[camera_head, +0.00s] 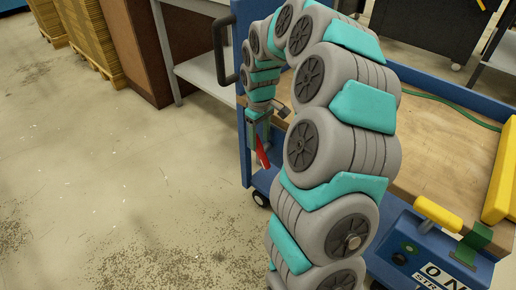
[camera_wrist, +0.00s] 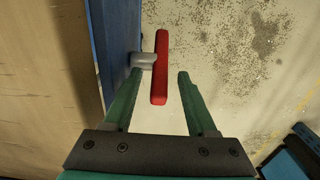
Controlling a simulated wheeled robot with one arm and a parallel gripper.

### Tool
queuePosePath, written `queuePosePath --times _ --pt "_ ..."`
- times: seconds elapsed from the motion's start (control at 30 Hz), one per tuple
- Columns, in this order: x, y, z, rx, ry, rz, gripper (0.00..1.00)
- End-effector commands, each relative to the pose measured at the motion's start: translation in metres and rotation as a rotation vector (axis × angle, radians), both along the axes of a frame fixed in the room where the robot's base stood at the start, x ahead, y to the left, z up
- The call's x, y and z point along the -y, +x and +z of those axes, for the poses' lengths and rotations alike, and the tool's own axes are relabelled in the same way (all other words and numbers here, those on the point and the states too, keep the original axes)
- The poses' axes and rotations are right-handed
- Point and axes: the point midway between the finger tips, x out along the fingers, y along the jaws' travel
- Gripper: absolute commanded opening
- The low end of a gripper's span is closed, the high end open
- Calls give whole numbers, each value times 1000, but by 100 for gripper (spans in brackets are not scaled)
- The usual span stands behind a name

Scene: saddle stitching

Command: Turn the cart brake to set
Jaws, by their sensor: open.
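The cart brake is a red lever (camera_head: 262,152) on the side of a blue cart (camera_head: 244,150), near its left corner in the head view. In the wrist view the red lever (camera_wrist: 160,68) stands out from a grey pivot (camera_wrist: 144,60) on the cart's blue side (camera_wrist: 115,40). My gripper (camera_wrist: 160,74) is open, with one green finger on each side of the lever's lower part. The left fingertip is close to the grey pivot; I cannot tell whether it touches. A gap shows between the lever and the right finger. In the head view my gripper (camera_head: 258,118) is partly hidden.
The cart has a wooden top (camera_head: 440,150) with a green cord (camera_head: 450,102). A blue box with a yellow handle (camera_head: 438,214) sits at its near end. A grey table (camera_head: 205,72) and stacked cardboard (camera_head: 85,35) stand behind. The floor at left is clear.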

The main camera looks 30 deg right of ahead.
Motion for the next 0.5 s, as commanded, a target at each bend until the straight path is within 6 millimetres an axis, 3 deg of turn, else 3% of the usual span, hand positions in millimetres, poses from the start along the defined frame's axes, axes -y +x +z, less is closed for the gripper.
queuePosePath --times 0.3,0.5 --pt "0 -1 -48 -5 1 0 57" --pt "0 0 -60 1 1 0 57"
